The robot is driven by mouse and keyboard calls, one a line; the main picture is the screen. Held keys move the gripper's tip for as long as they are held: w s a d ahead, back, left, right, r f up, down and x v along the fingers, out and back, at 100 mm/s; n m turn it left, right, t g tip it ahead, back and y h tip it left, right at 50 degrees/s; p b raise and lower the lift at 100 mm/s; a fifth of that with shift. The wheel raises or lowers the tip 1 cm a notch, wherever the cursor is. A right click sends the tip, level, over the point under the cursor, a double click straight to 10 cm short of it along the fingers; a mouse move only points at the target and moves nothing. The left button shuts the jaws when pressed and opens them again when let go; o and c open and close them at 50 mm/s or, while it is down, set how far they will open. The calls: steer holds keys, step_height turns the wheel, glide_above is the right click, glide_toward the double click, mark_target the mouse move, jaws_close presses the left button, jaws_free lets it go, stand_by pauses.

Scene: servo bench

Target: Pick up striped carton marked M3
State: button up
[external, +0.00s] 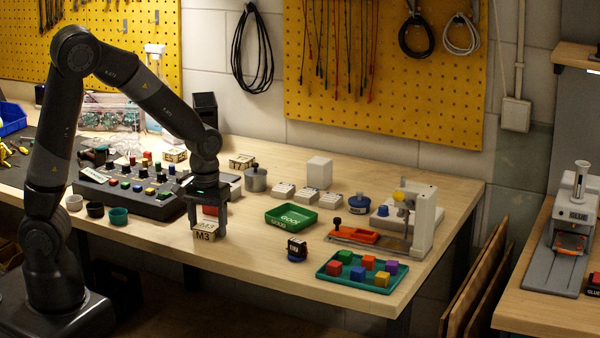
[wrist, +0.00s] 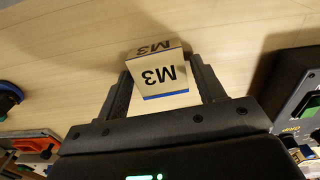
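The carton marked M3 (external: 204,237) is a small pale box near the front edge of the bench. In the wrist view the carton (wrist: 161,77) shows black M3 lettering on two faces and a blue stripe along one edge. My gripper (external: 208,230) points down over it with its fingers spread. In the wrist view the gripper's fingers (wrist: 160,72) stand on either side of the carton. The carton sits slightly turned between them, and small gaps show beside it. The fingers partly hide it in the external view.
A black control panel (external: 150,203) with coloured knobs stands to the left. A green tray (external: 291,224) lies to the right, and a dark stamp (external: 297,249) stands nearer the front edge. A teal tray (external: 335,277) with coloured cubes is further right. Other cartons (external: 242,161) stand behind.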

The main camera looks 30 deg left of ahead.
steer(key=c, duration=0.7)
steer(key=shift+c, duration=0.2)
